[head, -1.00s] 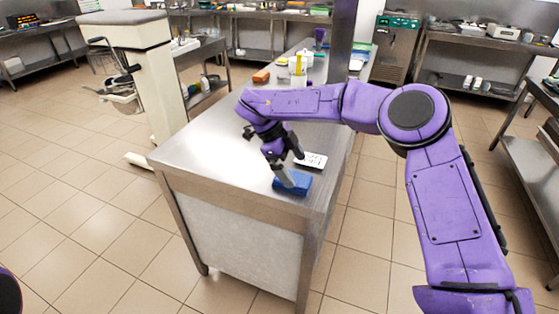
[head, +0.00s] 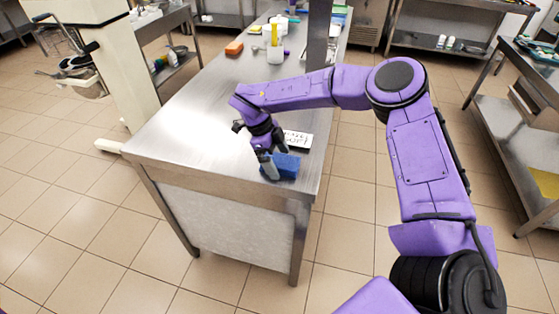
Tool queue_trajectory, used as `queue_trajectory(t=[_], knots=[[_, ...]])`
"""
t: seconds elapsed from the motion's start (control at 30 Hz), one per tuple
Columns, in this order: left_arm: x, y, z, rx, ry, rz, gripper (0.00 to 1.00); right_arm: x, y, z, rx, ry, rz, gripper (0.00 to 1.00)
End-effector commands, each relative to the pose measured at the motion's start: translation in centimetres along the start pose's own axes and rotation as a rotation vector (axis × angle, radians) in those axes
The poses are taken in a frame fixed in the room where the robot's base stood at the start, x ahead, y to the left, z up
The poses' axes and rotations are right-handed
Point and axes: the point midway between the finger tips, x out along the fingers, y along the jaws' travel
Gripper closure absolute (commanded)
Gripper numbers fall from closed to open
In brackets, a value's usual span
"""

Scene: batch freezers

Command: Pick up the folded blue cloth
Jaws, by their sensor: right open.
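The folded blue cloth (head: 286,166) lies on the steel table (head: 190,130) close to its near right corner. My right gripper (head: 271,168) points down at the cloth's left side, with its fingertips at or just in front of the cloth. It is open. One finger hides part of the cloth's left end, and I cannot tell whether the fingers touch it. My left gripper is out of view.
A white card with dark marks (head: 298,139) lies just behind the cloth. A steel post (head: 318,35) rises at the table's right side. The table's left part is clear.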

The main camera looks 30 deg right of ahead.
Motion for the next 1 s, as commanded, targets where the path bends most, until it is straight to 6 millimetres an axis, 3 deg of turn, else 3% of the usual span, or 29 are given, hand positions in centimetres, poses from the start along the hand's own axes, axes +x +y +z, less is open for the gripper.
queue_trajectory(t=[0.13,0.17,0.3,0.33,0.73,0.87,1.0], knots=[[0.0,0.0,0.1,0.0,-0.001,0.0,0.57,0.0,0.0,0.1,0.0,-0.001,-0.001,0.0],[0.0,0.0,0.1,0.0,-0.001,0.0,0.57,0.0,0.0,0.1,0.0,-0.001,-0.001,0.06],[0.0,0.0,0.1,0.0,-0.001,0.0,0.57,-0.1,0.0,0.1,-0.001,-0.001,-0.002,0.52],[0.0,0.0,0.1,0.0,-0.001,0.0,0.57,-0.1,0.0,0.1,-0.001,-0.001,-0.002,0.58],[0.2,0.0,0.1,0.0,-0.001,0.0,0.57,-0.7,0.0,-0.2,0.0,0.0,-0.003,0.58],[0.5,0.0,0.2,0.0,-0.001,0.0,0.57,-2.8,-0.1,-1.0,0.002,-0.003,-0.005,0.58],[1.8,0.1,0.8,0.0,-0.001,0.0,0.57,-6.0,2.9,-2.1,-0.002,-0.005,-0.008,0.58]])
